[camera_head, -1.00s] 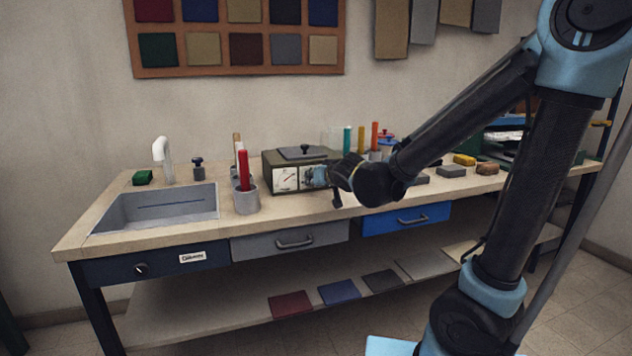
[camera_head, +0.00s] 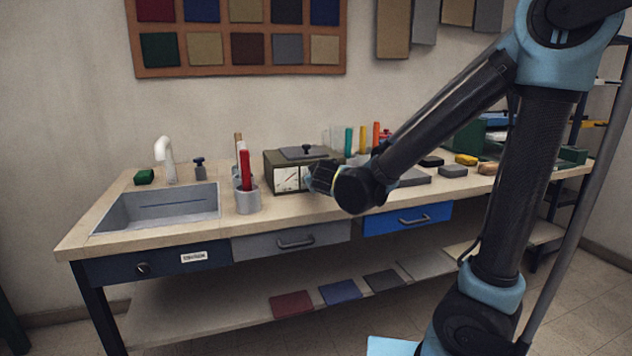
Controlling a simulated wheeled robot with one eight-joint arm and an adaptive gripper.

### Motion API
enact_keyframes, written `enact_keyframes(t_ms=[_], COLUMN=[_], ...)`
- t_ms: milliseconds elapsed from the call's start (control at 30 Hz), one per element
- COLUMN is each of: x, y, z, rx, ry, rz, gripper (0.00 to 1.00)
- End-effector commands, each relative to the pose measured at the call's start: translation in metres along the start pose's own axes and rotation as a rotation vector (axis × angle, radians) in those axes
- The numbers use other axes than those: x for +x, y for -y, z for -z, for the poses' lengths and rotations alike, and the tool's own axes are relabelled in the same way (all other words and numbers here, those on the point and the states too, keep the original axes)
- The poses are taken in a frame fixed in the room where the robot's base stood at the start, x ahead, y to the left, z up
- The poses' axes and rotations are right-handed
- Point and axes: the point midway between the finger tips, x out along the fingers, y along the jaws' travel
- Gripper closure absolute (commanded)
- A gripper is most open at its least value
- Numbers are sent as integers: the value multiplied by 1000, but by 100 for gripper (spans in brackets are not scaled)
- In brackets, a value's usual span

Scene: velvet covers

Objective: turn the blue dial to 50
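My arm's dark wrist covers the right part of the device's front, and the blue dial is not visible there. My gripper is at the device's front right, hidden behind the wrist, so I cannot see its fingers or whether it touches anything.
A grey cup (camera_head: 248,200) with red and white tools stands left of the device. The sink (camera_head: 155,208) is further left. Coloured tubes (camera_head: 349,141) stand behind my forearm. Dark blocks (camera_head: 453,171) lie to the right. A blue drawer (camera_head: 407,218) is below the bench top.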

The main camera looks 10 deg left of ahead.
Motion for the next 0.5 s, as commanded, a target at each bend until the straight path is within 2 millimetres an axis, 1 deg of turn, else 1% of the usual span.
enact_keyframes(t_ms=[33, 400, 433, 467, 500], x=[-1, -1, -1, -1, -1], y=[-1, -1, -1, 0, 0], z=[-2, -3, -3, -2, -2], rx=[-2, -5, -5, -5, -5], ry=[4, 4, 4, 4, 3], rz=[-3, -4, -4, -4, -4], gripper=[100, 100, 74, 67, 58])
